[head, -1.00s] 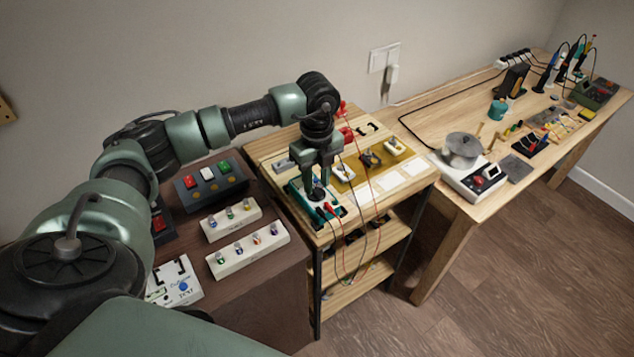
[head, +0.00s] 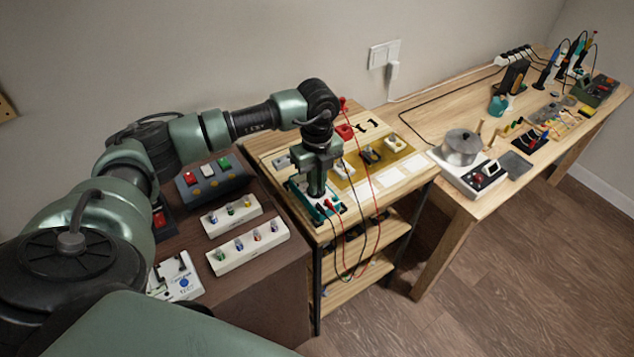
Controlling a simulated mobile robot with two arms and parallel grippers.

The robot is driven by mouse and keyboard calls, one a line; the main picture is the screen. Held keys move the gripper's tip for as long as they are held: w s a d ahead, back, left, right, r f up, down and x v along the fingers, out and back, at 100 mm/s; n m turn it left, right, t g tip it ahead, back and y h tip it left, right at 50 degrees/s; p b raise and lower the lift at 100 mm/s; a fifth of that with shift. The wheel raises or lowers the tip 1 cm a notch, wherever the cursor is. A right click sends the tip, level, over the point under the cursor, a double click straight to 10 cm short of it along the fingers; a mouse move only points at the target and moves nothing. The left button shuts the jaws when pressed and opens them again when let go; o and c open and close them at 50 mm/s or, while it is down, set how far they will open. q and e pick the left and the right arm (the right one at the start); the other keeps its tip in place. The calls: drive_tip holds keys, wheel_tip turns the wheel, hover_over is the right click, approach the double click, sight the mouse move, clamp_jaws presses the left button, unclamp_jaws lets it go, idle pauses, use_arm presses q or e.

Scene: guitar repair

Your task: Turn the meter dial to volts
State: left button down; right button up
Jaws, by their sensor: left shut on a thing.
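The meter (head: 296,189) is a teal-edged unit with a dark face, lying on the small wooden shelf cart near its front left corner. Red and black leads are plugged in at its near end and hang over the cart's front edge. My left gripper (head: 316,192) points straight down over the meter and is shut at its dial. The dial is hidden behind the fingers, so its setting cannot be read. My right gripper is not in view.
The cart top (head: 263,150) also holds a yellow mat (head: 353,180) with small parts. White sensor-like strips (head: 248,248) and a switch box (head: 212,182) stand on the brown table at left. A long workbench (head: 440,105) with a pot and tools runs right.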

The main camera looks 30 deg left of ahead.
use_arm(q)
drive_tip(key=m+b, duration=0.2)
drive_tip(key=m, duration=0.1)
drive_tip(key=shift+f, duration=0.1)
drive_tip(key=shift+a+m+b, duration=0.1)
drive_tip(key=shift+m+b, duration=0.85)
drive_tip(key=shift+m, duration=0.65)
drive_tip(key=c, duration=1.5)
unclamp_jaws()
drive_tip(key=shift+s, duration=0.1)
drive_tip(key=shift+r, duration=0.25)
wheel_tip(320, 180, up, 6)
drive_tip(key=shift+r+b, duration=0.15)
drive_tip(key=shift+b, duration=0.65)
drive_tip(key=shift+r, duration=0.7)
